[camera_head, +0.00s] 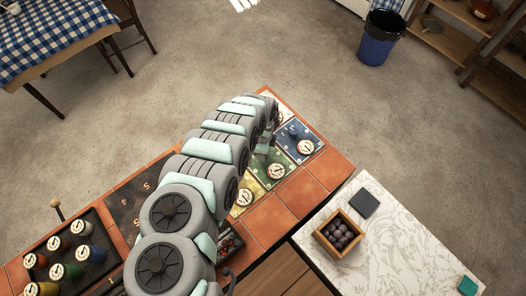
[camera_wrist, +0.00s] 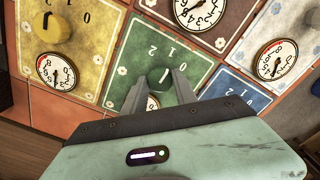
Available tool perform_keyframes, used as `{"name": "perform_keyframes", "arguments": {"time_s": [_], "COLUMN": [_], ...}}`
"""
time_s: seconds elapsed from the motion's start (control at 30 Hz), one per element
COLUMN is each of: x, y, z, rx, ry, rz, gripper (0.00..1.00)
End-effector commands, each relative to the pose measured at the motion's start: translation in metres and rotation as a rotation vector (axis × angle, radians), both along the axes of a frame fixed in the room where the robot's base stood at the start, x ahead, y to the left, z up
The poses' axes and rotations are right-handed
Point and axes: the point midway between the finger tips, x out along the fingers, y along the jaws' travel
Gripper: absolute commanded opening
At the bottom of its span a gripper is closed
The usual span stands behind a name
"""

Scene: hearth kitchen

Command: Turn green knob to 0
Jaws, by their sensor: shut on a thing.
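The green knob (camera_wrist: 158,75) sits on a green panel (camera_wrist: 124,75) with printed numbers near it. My gripper (camera_wrist: 160,82) is shut on the green knob, one finger on each side of it. The knob's pointing direction is too unclear to tell. A round gauge shows partly between the fingers below the knob. In the head view, my gripper (camera_head: 264,146) is over the green panel (camera_head: 291,181), whose gauge (camera_head: 276,171) is visible; my arm and gripper hide the knob.
A yellow panel with a yellow knob (camera_wrist: 52,27) and a blue panel (camera_wrist: 232,87) adjoin the green one. White-faced gauges stand nearby. Right of the tiled counter, a marble surface (camera_head: 400,240) holds a wooden box (camera_head: 324,241) of dark round things.

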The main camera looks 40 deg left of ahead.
Motion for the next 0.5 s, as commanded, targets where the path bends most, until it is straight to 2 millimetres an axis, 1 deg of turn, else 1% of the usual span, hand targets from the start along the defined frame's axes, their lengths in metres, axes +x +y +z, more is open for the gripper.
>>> {"name": "perform_keyframes", "arguments": {"time_s": [0.2, 0.5], "x": [0.0, -0.0002], "y": [-0.0001, 0.0004], "z": [-0.0003, -0.0003], "rx": [0.0, 0.0], "ry": [0.0, 0.0], "rz": [-0.204, -0.465], "gripper": [0.0, 0.0]}}
